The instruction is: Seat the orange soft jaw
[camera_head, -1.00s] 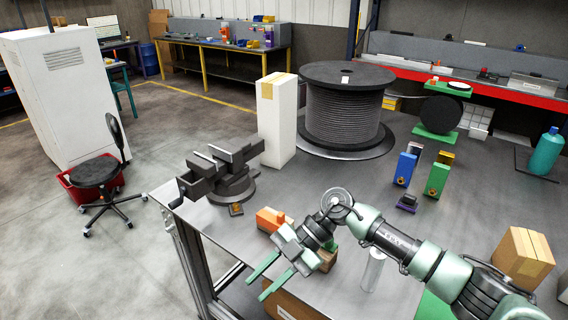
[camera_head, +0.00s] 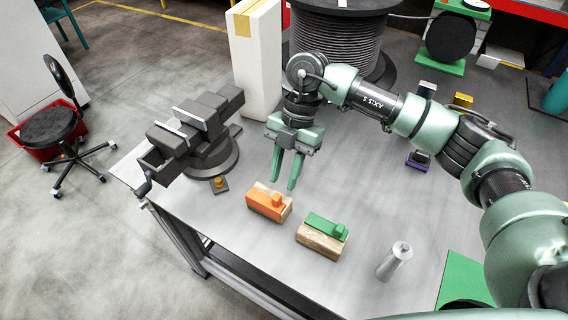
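The orange soft jaw (camera_head: 264,196) sits on a wooden block (camera_head: 285,210) on the grey table. A green soft jaw (camera_head: 326,225) sits on a similar wooden block (camera_head: 318,242) to its right. The dark bench vise (camera_head: 200,132) stands at the table's left edge, with light strips along its jaws. My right gripper (camera_head: 283,182) is above the table, just behind the orange jaw in the picture. Its two green fingers point down, apart, with nothing between them. My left gripper is not in view.
A tall white box (camera_head: 257,60) and a large cable spool (camera_head: 345,40) stand behind the vise. A small purple-based item (camera_head: 419,160) lies at right. The table (camera_head: 240,238) is clear around the wooden blocks.

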